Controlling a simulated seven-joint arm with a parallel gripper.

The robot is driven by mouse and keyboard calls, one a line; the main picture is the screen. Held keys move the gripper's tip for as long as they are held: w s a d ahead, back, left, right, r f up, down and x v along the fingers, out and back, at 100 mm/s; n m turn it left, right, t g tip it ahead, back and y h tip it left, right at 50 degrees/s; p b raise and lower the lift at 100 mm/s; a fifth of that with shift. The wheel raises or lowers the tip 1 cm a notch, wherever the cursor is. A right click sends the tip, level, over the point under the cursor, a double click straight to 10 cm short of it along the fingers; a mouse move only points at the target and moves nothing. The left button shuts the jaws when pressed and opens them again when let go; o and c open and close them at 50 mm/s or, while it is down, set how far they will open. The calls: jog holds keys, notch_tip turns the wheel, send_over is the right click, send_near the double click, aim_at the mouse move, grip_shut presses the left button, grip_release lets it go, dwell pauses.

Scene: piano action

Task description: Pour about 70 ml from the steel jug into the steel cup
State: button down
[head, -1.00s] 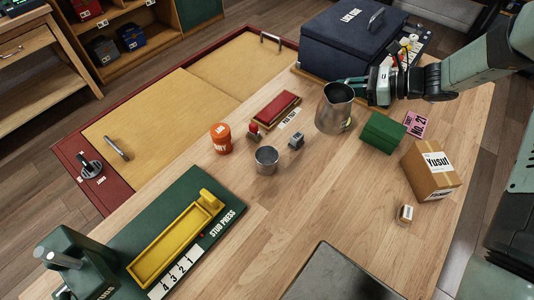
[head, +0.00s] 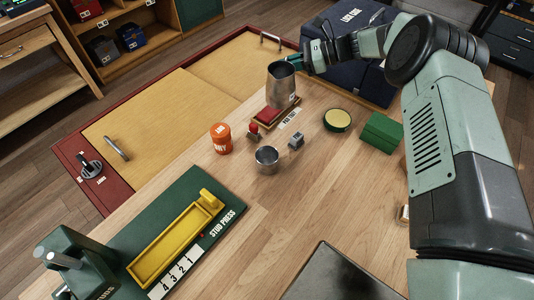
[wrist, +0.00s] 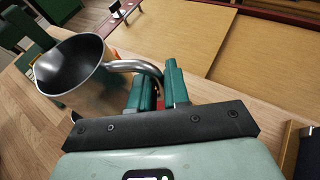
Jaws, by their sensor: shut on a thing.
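I cannot make out the liquid level inside. The steel cup (head: 266,162) stands upright on the table, nearer the front than the jug and apart from it.
An orange tin (head: 221,138), a red-knobbed stamp (head: 254,132) and a small grey block (head: 296,140) stand close around the cup. The green stud press board (head: 225,225) is front left.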

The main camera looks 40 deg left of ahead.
aim_at(286, 95)
notch_tip(286, 95, down, 9)
dwell(0.3)
jog(key=shift+r, duration=0.2)
jog(key=s+d+r+n+t, duration=0.1)
jog(key=s, duration=0.1)
jog(key=s+r+n+t+y, duration=0.1)
jog(key=s+n, duration=0.1)
jog(key=s+d+r+n+t, duration=0.1)
jog(key=s, duration=0.1)
jog(key=shift+d+r+n+t, duration=0.3)
jog(key=shift+d, duration=0.05)
jog(key=shift+s+d+r+n+t+y, duration=0.25)
jog(key=shift+s+r+n+t+y, duration=0.2)
jog(key=shift+s+r+n, duration=0.2)
jog(key=shift+s+d+n+t+y, duration=0.15)
jog(key=shift+s+n+t+y, duration=0.15)
jog(key=shift+n, duration=0.25)
jog(key=shift+s+r, duration=0.2)
jog(key=shift+r, duration=0.05)
jog(key=shift+s+d+r+n+t+y, duration=0.25)
jog(key=shift+s+r+n, duration=0.15)
jog(key=shift+r+n, duration=0.15)
